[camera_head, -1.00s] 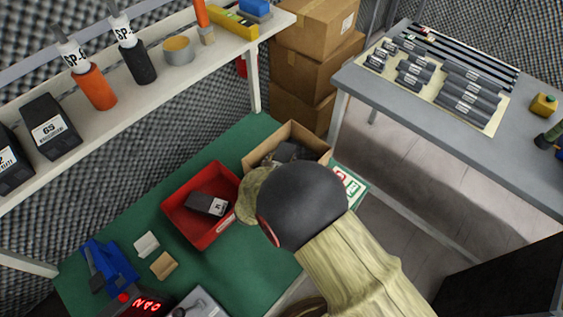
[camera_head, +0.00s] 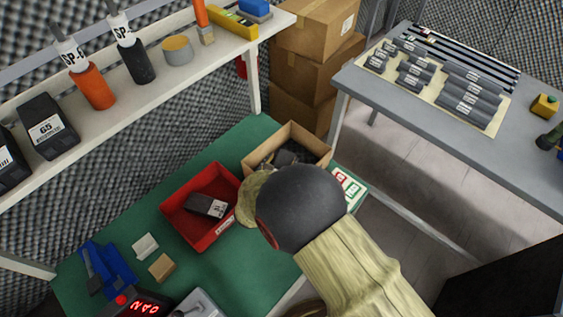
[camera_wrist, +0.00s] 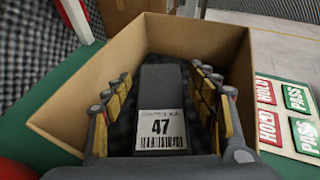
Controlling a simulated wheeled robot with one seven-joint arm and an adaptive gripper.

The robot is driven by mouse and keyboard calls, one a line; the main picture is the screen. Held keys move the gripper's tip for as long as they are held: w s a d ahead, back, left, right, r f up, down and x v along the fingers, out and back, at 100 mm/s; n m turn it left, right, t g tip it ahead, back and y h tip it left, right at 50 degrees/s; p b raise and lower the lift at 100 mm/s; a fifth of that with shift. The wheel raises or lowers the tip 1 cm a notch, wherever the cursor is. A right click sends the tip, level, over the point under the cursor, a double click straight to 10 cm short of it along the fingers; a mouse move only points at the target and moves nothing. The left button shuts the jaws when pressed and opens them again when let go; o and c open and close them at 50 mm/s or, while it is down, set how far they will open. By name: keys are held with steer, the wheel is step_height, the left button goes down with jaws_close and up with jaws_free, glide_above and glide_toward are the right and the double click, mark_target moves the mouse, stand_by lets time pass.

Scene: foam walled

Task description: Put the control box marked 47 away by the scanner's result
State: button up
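The control box marked 47 (camera_wrist: 161,122) is dark with a white label, and shows in the wrist view inside or just above the open cardboard box (camera_wrist: 75,100). My gripper (camera_wrist: 163,75) has its yellow-padded fingers on either side of it, with narrow gaps showing, so it looks open around it. How deep the control box sits is hard to tell. In the head view the cardboard box (camera_head: 318,147) stands at the back of the green bench, and my wrist hides the fingers. The scanner (camera_head: 142,304) shows red characters I cannot read surely.
A red bin (camera_head: 178,217) left of the cardboard box holds another dark labelled unit (camera_head: 205,206). A board with HOLD and PASS cards (camera_head: 349,188) lies right of the cardboard box. A shelf (camera_head: 200,67) with tools runs along the left; a grey table (camera_head: 400,110) stands right.

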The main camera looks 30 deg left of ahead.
steer(key=shift+o, duration=0.9)
steer(key=shift+r+p, duration=0.5)
steer(key=shift+r, duration=0.1)
steer(key=p+v, duration=0.4)
steer(key=v, duration=0.8)
